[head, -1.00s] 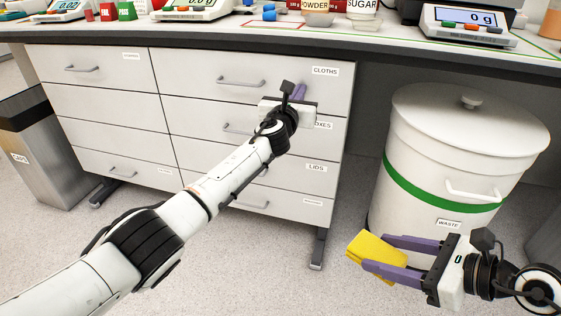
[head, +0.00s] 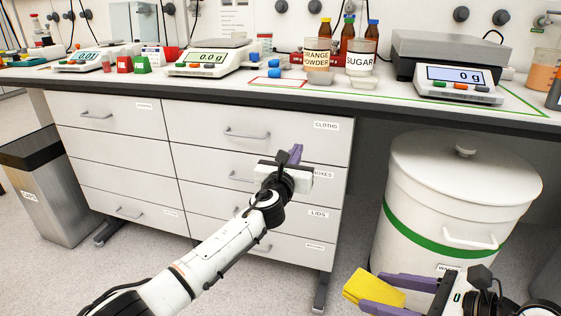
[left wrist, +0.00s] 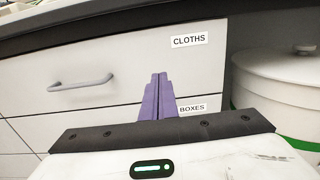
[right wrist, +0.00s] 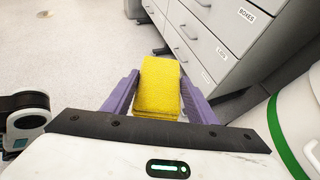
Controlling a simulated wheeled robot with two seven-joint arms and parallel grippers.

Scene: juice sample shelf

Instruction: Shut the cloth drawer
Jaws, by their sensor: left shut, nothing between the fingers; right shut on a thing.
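The cloth drawer (head: 285,136), labelled CLOTHS, is the white top drawer of the right column. Its front looks flush with the drawers around it. It also shows in the left wrist view (left wrist: 120,68), with its grey handle (left wrist: 80,84) left of my fingers. My left gripper (head: 295,154) is shut and empty, in front of the drawers, below and left of the CLOTHS label. A small gap to the front is hard to judge. My right gripper (head: 370,290) is shut on a yellow folded cloth (right wrist: 158,88), low at the right, away from the drawers.
A white waste bin (head: 450,200) with a lid stands right of the drawers. A grey bin (head: 45,195) stands at the left. The bench top (head: 390,95) above carries scales, bottles and containers of powder and sugar. The floor before the drawers is clear.

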